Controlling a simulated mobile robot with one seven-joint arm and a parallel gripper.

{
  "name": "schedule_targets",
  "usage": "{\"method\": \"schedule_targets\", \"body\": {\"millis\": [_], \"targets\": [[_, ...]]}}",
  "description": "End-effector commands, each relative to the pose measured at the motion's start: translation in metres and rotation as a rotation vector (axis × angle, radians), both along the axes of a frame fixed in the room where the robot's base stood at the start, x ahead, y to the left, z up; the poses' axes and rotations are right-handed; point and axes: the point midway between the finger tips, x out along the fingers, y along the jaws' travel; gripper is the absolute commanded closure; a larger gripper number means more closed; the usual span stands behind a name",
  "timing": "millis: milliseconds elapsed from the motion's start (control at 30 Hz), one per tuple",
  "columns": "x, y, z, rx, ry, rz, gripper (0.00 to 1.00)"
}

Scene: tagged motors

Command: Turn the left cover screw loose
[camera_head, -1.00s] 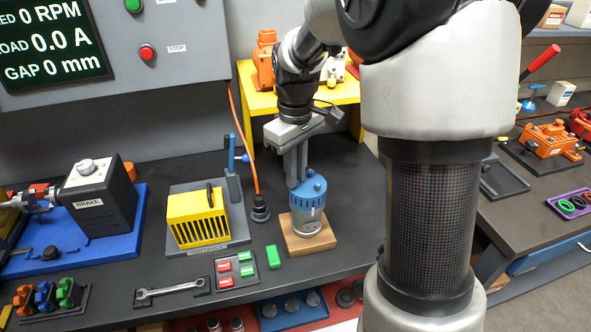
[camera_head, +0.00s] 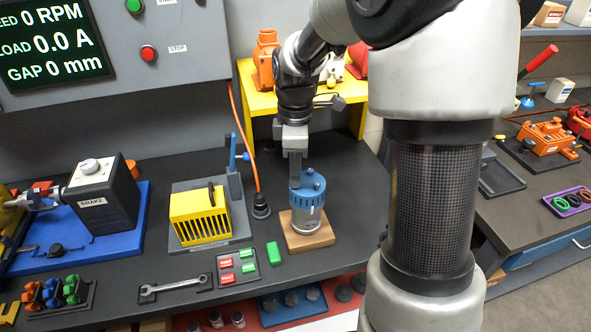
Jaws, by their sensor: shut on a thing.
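The motor (camera_head: 308,204) stands upright on a wooden block (camera_head: 313,240). It has a silver body and a blue cap. My gripper (camera_head: 295,182) points straight down from above and its fingertips are at the left side of the blue cap's top. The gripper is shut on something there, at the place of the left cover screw. The screw itself is hidden by the fingers. A small blue knob-like part (camera_head: 318,186) shows on the cap to the right of the fingers.
A yellow slotted guard (camera_head: 199,217) stands left of the motor. A wrench (camera_head: 174,287), a tray of red and green tags (camera_head: 237,267) and a green block (camera_head: 273,253) lie in front. A yellow shelf (camera_head: 262,103) stands behind. An orange cable (camera_head: 244,140) hangs close by on the left.

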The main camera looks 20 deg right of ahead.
Motion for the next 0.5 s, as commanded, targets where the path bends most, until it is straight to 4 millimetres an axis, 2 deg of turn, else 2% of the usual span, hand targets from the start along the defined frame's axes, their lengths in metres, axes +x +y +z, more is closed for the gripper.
{"method": "schedule_targets", "body": {"millis": [33, 500], "targets": [[-0.0041, 0.0001, -0.0046, 0.001, 0.014, 0.012, 1.0], [-0.0041, -0.0001, -0.005, 0.002, 0.014, 0.048, 1.0]]}}
